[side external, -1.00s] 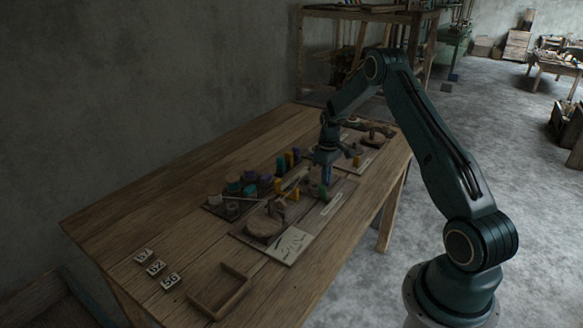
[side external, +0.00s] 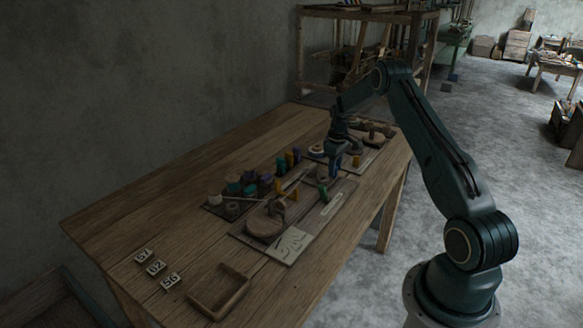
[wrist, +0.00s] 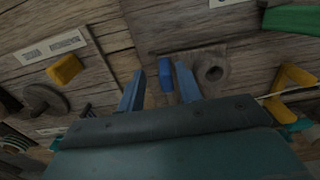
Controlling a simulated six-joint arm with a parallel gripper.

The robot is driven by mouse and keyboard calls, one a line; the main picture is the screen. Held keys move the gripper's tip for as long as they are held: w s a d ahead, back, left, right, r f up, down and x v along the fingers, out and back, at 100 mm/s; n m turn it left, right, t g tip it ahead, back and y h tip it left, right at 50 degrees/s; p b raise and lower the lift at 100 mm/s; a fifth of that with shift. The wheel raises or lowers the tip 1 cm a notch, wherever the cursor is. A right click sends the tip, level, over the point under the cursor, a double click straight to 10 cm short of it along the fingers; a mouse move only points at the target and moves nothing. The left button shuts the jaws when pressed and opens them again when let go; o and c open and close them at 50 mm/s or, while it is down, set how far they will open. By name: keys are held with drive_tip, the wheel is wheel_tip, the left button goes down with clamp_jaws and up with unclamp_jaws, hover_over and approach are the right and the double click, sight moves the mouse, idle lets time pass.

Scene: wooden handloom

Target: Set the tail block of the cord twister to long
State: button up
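My gripper (side external: 336,172) is over the far part of the boards on the table. In the wrist view its two blue fingers (wrist: 160,88) stand apart, with a small blue block (wrist: 166,75) between their tips and a gap beside it. I cannot tell whether the block touches a finger. A wooden piece with a round hole (wrist: 212,72) is just right of the fingers. A green block (side external: 323,193) stands on the near board (side external: 331,208); a green piece also shows in the wrist view (wrist: 292,19). I cannot tell which part is the tail block, and no "long" marking is legible.
A yellow block (wrist: 65,69) lies left of the fingers, and a yellow bracket (wrist: 290,83) is to the right. A round wooden disc (side external: 264,224), coloured spools (side external: 250,178), number tiles (side external: 155,267) and an empty tray (side external: 218,291) are on the table.

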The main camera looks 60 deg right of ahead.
drive_tip(key=shift+a+r, duration=0.1)
wheel_tip(320, 180, up, 14)
drive_tip(key=shift+f, duration=0.2)
idle(0.8)
drive_tip(key=shift+r, duration=0.1)
